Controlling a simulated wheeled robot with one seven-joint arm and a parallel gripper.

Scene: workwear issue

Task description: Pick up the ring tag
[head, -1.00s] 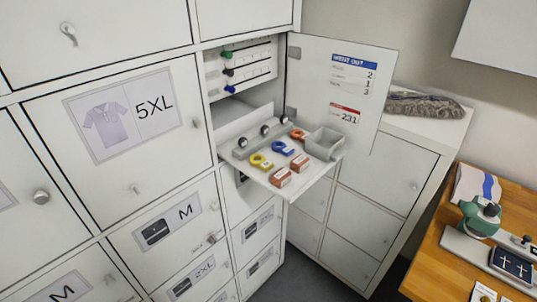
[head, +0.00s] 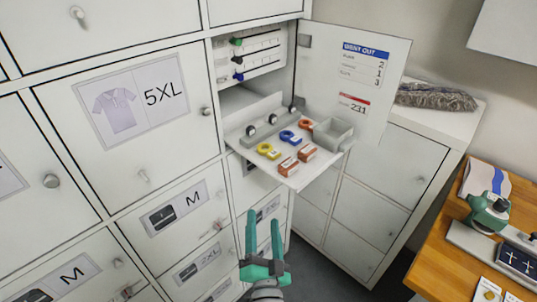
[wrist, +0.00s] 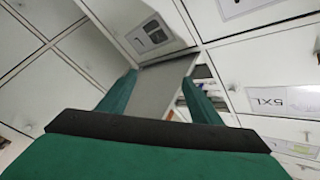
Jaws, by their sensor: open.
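Several small tags lie on a fold-down white shelf (head: 243,139) at an open locker. Three have a ring: a yellow ring tag (head: 268,151), a blue ring tag (head: 291,137) and an orange ring tag (head: 306,124). Two orange-brown pieces lie at the shelf's front, one on the left (head: 289,167) and one on the right (head: 307,152); I cannot tell if they have rings. My green gripper (head: 263,218) is open and empty, below the shelf in the picture. In the wrist view its fingers (wrist: 158,80) are apart with nothing between them, and no tag can be made out.
A grey open bin (head: 333,135) stands at the shelf's right end, and a bar with round knobs (head: 272,129) runs along its back. The open locker door (head: 350,100) rises at the right. Closed lockers (head: 130,105) fill the left. A wooden bench (head: 440,255) stands far right.

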